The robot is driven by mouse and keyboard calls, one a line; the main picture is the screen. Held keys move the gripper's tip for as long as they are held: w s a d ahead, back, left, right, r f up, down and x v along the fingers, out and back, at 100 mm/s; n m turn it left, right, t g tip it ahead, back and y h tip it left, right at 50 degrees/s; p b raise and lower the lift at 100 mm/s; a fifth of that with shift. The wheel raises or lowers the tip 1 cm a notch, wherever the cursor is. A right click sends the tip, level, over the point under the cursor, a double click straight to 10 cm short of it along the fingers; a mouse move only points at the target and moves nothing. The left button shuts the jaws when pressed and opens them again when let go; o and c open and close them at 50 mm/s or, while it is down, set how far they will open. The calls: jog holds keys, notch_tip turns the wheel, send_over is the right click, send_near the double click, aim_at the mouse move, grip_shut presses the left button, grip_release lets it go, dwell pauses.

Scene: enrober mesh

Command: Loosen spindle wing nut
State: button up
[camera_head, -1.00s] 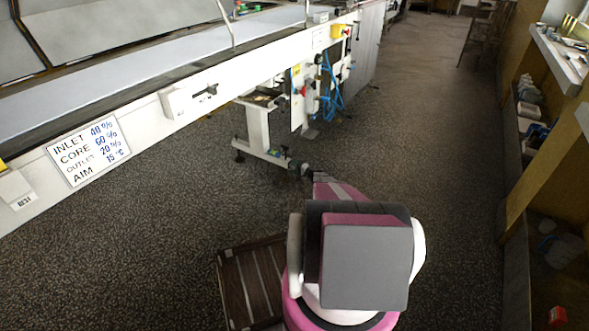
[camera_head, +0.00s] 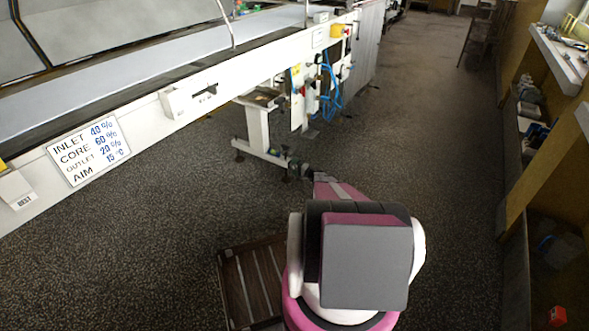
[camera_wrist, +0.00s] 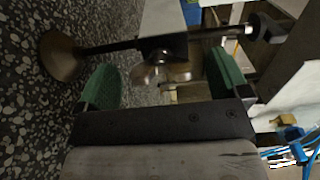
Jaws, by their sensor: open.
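My gripper (camera_wrist: 163,82) is open in the wrist view, its two green-padded fingers spread left and right. A shiny, blurred two-lobed part (camera_wrist: 165,74), which looks like the wing nut, lies between the fingers, with gaps on both sides. It sits just below a dark block (camera_wrist: 163,48) on a dark spindle (camera_wrist: 110,47). The spindle ends in a round brownish foot (camera_wrist: 60,54) at the left. In the head view my arm reaches forward to the base of the machine's white stand (camera_head: 257,132). The wing nut cannot be made out there.
The white machine frame (camera_head: 225,78) with its belt runs across the upper left. Blue hoses (camera_head: 331,82) hang behind the stand and also show at the wrist view's lower right. A slatted wooden pallet (camera_head: 246,285) lies beside my base. Shelving (camera_head: 560,140) lines the right. Floor between is clear.

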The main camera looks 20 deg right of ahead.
jog(key=v, duration=1)
jog(key=shift+s, duration=0.25)
jog(key=shift+d, duration=0.2)
jog(key=shift+a, duration=0.1)
jog(key=s+a+r+n+g, duration=0.3)
jog(key=s+a+r+g, duration=0.3)
jog(key=a+r, duration=0.55)
jog(key=s+a+r+n+g, duration=0.35)
jog(key=s+a+r, duration=0.55)
jog(key=a, duration=0.6)
jog(key=s+a+r+n+g+h, duration=0.1)
jog(key=s+a+r+h, duration=0.2)
jog(key=s+r, duration=0.4)
jog(key=s+a+r+n+g+h, duration=0.1)
jog(key=s+a+r+g+h, duration=0.1)
jog(key=s+r, duration=0.5)
jog(key=s+a+r+n+g+h, duration=0.1)
jog(key=s+a+r+h, duration=0.3)
jog(key=s, duration=1)
notch_tip(320, 180, up, 4)
jog(key=shift+s+a+f+n+g+h, duration=0.15)
jog(key=shift+s+n+g+h, duration=0.15)
jog(key=shift+h, duration=0.7)
